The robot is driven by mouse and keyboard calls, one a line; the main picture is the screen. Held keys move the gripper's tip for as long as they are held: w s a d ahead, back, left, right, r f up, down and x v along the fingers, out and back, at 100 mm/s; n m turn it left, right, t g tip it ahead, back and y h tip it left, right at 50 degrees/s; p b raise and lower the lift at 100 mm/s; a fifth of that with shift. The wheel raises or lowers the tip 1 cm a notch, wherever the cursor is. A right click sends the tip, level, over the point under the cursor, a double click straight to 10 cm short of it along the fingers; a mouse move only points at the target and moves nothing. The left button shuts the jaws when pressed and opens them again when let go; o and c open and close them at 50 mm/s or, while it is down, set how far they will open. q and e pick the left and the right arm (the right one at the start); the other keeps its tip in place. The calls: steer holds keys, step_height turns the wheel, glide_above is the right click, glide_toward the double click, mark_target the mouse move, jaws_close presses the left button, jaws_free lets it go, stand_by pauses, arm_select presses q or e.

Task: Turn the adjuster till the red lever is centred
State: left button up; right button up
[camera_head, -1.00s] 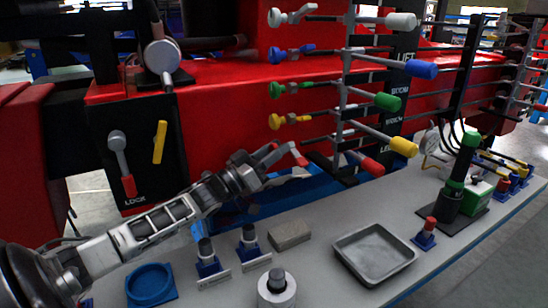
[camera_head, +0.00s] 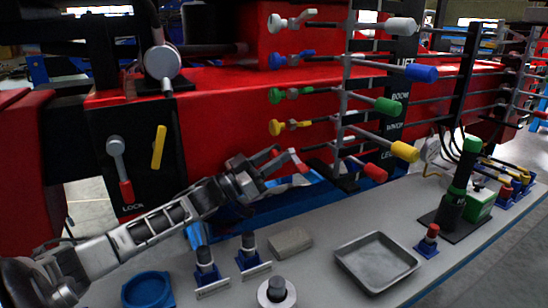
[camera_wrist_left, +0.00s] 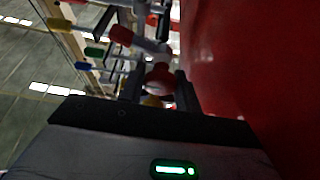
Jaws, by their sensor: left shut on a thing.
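The red lever (camera_head: 373,172) is the lowest in the column of coloured levers in the head view; its red grip points down and to the right. My left gripper (camera_head: 281,163) is at the lower left of the column, below the yellow adjuster (camera_head: 291,127). In the left wrist view, my left gripper (camera_wrist_left: 160,92) is shut on a red adjuster (camera_wrist_left: 160,77), with a dark finger on either side. The gripper partly hides that adjuster in the head view. My right gripper is not in view.
White, blue (camera_head: 421,72), green and yellow levers stand above the red one. A grey tray (camera_head: 376,262), a blue ring holder (camera_head: 148,290) and small stands are on the bench below. The red machine body (camera_head: 225,110) is close behind my left arm.

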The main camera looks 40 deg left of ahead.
arm_select(q)
steer(key=o, duration=0.9)
